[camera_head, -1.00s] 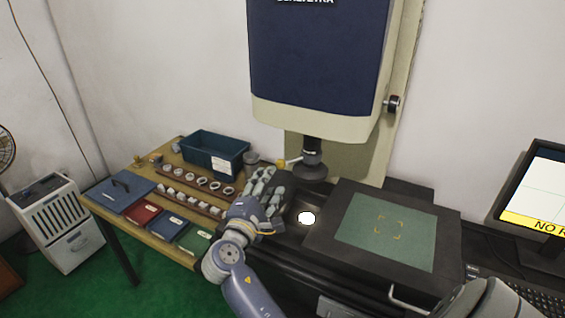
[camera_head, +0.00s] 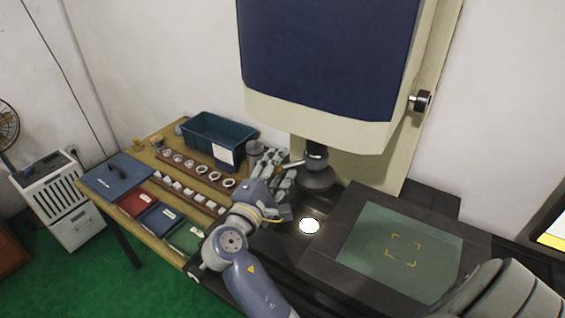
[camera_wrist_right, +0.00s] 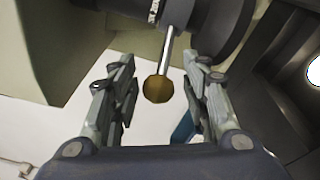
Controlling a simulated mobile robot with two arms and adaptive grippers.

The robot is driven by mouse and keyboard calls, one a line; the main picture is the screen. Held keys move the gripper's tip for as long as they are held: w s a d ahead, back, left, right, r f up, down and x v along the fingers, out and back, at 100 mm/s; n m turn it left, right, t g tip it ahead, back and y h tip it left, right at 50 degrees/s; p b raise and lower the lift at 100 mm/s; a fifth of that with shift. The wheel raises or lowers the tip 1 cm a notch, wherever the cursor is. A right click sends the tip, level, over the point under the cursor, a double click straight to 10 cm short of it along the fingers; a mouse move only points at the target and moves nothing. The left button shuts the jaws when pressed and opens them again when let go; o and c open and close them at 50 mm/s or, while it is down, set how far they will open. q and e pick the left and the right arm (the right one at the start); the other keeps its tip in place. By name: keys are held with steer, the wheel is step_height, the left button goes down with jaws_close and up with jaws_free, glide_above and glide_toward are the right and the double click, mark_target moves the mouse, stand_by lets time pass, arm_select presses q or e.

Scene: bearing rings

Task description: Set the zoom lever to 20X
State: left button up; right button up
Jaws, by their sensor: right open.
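The zoom lever (camera_head: 292,164) is a short pale rod sticking out to the left from the dark lens barrel (camera_head: 317,172) under the machine's head. In the right wrist view the lever (camera_wrist_right: 167,48) ends in a round brownish-gold knob (camera_wrist_right: 158,89). My right gripper (camera_head: 271,166) is beside the lens, on the lever's left side. In the wrist view its two grey fingers (camera_wrist_right: 160,98) are open, one on each side of the knob, with a gap on both sides. The lever's scale marks are too small to read. My left gripper is not in view.
The machine's blue and cream head (camera_head: 325,70) hangs above. A lit white spot (camera_head: 309,226) and a green stage plate (camera_head: 365,255) lie below right. A wooden table (camera_head: 160,205) at left holds rings, coloured trays and a teal bin (camera_head: 203,140).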

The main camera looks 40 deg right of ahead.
steer(key=shift+s+a+r, duration=0.1)
steer(key=shift+a, duration=0.05)
steer(key=shift+c, duration=0.6)
jaws_close()
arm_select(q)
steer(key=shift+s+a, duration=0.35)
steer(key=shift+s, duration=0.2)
